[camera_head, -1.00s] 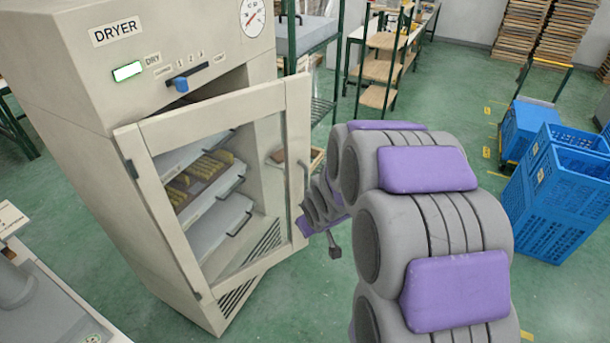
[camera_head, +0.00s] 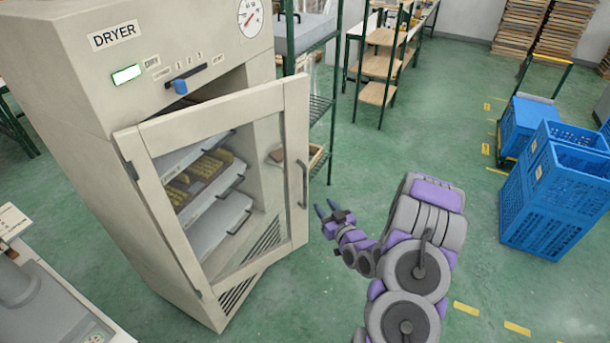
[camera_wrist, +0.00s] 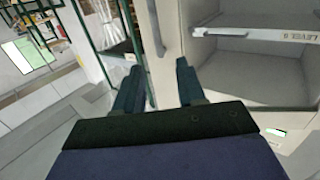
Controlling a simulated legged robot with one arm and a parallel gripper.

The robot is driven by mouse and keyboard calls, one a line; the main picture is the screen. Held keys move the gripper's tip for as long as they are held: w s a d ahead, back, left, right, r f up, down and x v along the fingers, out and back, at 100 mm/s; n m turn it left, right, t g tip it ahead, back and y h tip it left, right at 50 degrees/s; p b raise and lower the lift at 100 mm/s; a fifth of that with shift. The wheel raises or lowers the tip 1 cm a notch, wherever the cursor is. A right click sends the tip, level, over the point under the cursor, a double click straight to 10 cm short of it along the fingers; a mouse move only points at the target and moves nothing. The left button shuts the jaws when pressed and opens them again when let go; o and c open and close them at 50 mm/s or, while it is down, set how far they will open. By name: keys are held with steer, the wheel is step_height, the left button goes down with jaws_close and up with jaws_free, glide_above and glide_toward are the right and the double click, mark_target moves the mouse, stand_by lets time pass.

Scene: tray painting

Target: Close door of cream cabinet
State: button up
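The cream cabinet (camera_head: 75,110), labelled DRYER, stands at the left in the head view. Its glass-panelled door (camera_head: 208,105) is hinged on the left and stands ajar, its right edge swung out from the body. A grey vertical handle (camera_head: 303,185) is on the door's right edge. My gripper (camera_head: 327,209) is open and empty, just right of the door's handle and apart from it. In the wrist view, the two fingers (camera_wrist: 158,85) are spread, with the door's edge and handle (camera_wrist: 155,28) beyond them. The cabinet's inside (camera_wrist: 255,65) shows at the right.
Shelves inside hold a tray of yellow-brown pieces (camera_head: 205,172). A green-framed rack (camera_head: 318,105) stands behind the cabinet. Blue crates (camera_head: 550,190) stand at the right. A grey-topped bench (camera_head: 45,300) is at the lower left.

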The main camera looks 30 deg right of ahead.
mark_target(305, 175)
steer(key=shift+t, duration=0.3)
steer(key=w, duration=0.5)
steer(key=w+b, duration=0.1)
steer(key=w, duration=0.5)
steer(key=w+d, duration=0.1)
steer(key=w, duration=0.5)
steer(key=shift+d+b, duration=0.1)
steer(key=shift+b, duration=0.25)
steer(key=shift+s, duration=0.1)
jaws_close()
